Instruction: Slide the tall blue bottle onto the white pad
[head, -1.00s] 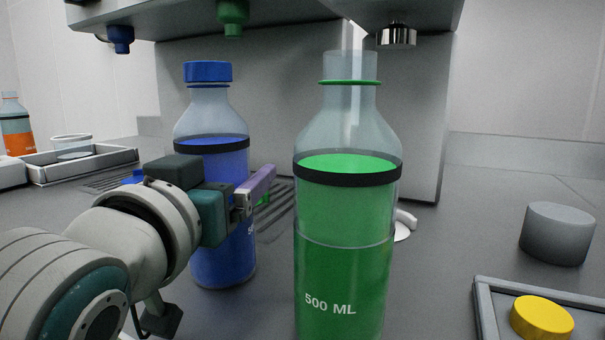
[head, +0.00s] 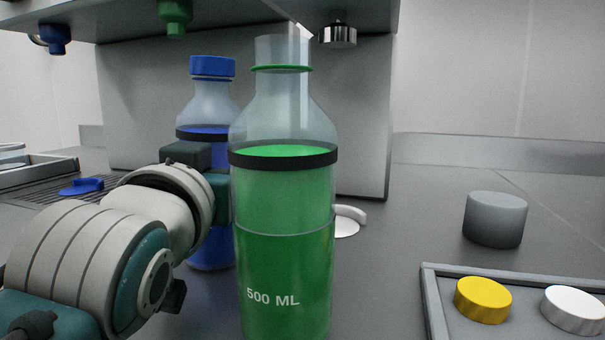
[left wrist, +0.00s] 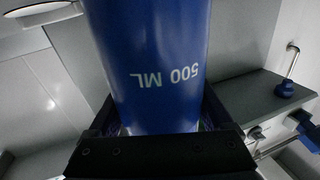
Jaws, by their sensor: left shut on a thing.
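The tall blue bottle (head: 207,112) has a blue cap and blue liquid and is upright. In the head view its right edge and lower part are partly hidden by the green bottle and my arm. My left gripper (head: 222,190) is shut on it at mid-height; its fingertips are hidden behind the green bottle. The left wrist view shows the blue bottle (left wrist: 165,60) between the jaws, its "500 ML" print upside down. A white round pad (head: 346,228) with a raised curved piece lies right of the green bottle, partly hidden by it. My right gripper is not in view.
A large green bottle (head: 285,200) stands close in front, beside my left gripper. A grey cylinder (head: 495,219) and a tray (head: 432,300) with yellow and white discs are at right. A blue disc (head: 81,186) lies on the grate at left. The dispenser (head: 250,110) stands behind.

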